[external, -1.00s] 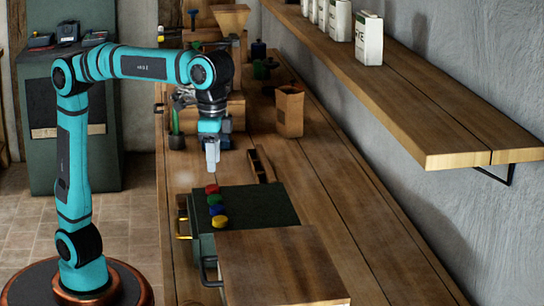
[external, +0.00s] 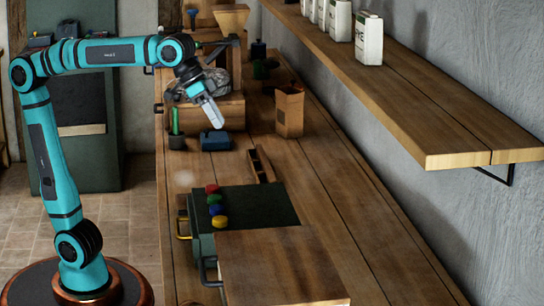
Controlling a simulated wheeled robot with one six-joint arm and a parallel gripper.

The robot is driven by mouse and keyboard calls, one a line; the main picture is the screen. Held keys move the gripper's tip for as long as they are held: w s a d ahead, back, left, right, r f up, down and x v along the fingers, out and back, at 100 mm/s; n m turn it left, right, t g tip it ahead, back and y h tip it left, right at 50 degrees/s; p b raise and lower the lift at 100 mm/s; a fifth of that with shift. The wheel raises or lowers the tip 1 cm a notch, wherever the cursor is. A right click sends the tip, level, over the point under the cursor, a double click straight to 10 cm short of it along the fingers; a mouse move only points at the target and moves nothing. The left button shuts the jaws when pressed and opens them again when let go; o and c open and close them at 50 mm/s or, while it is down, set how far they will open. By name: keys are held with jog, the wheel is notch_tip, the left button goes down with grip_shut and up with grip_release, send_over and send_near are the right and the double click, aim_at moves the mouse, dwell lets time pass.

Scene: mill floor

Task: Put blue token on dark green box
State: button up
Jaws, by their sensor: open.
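The dark green box (external: 262,205) stands on the bench in front of my arm. The blue token (external: 216,209) sits at the left edge of its top, in a row with a red token (external: 211,188), a green token (external: 214,199) and a yellow token (external: 220,221). The blue token lies between the green and yellow ones. My gripper (external: 217,122) is open and raised behind the box, tilted down to the right, well apart from the tokens. I see nothing held in it.
A small blue box (external: 215,140) is on the bench below my gripper. A paper bag (external: 290,111) and a narrow wooden rack (external: 261,164) stand to the right. A wooden board (external: 280,265) is in front. The bench's right side is clear; a wall shelf (external: 430,120) hangs above.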

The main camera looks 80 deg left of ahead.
jog(key=s+a+t+y, duration=0.1)
jog(key=s+a+t, duration=0.3)
jog(key=a, duration=0.4)
jog(key=s+a+n+t+y, duration=0.1)
jog(key=s+a+t, duration=0.3)
jog(key=a, duration=0.5)
jog(key=s+a+f+t+y, duration=0.1)
jog(key=s+a+t, duration=0.2)
jog(key=s+a, duration=0.4)
jog(key=shift+a+n+t, duration=0.4)
jog(key=shift+a, duration=0.3)
